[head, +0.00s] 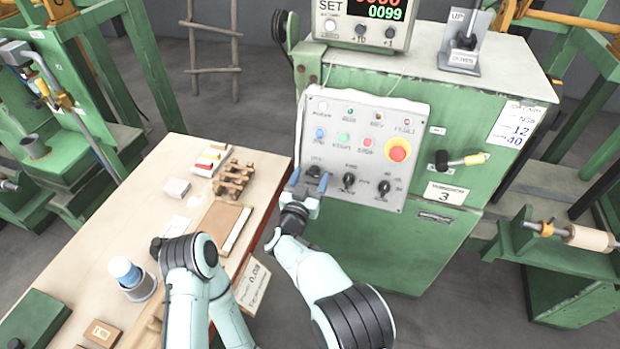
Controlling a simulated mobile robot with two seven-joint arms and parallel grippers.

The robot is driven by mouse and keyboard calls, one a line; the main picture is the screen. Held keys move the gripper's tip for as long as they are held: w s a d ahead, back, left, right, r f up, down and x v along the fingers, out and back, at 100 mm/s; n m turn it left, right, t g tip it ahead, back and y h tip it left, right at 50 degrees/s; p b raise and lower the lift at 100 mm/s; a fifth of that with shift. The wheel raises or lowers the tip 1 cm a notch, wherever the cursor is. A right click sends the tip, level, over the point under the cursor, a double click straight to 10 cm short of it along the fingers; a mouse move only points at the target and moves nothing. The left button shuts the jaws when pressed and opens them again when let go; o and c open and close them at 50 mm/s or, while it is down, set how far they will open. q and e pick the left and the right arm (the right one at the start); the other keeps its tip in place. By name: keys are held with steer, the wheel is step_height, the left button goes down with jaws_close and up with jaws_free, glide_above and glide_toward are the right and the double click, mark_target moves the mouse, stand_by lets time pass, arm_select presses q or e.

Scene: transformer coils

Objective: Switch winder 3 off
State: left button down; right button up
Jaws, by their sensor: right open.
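Winder 3 is the green cabinet (455,110) with a plate (445,195) reading 3. Its pale control panel (385,120) carries small lamps, blue (319,134), green (343,138) and red (367,142) push-buttons, and a red mushroom button (398,150) on a yellow ring. Along the bottom are three black rotary knobs: left (314,171), middle (348,180) and right (384,187). My right gripper (309,180) is open, its blue fingertips either side of the left knob's lower part; contact cannot be told. The knob's setting is unclear. My left gripper is out of view.
A counter (388,34) showing 0099 and an UP/DOWN lever (466,40) stand on the cabinet. The wooden table (120,215) at left holds boards, blocks and a cup (138,286).

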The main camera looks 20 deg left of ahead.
steer(key=c, duration=1.1)
steer(key=shift+o, duration=0.2)
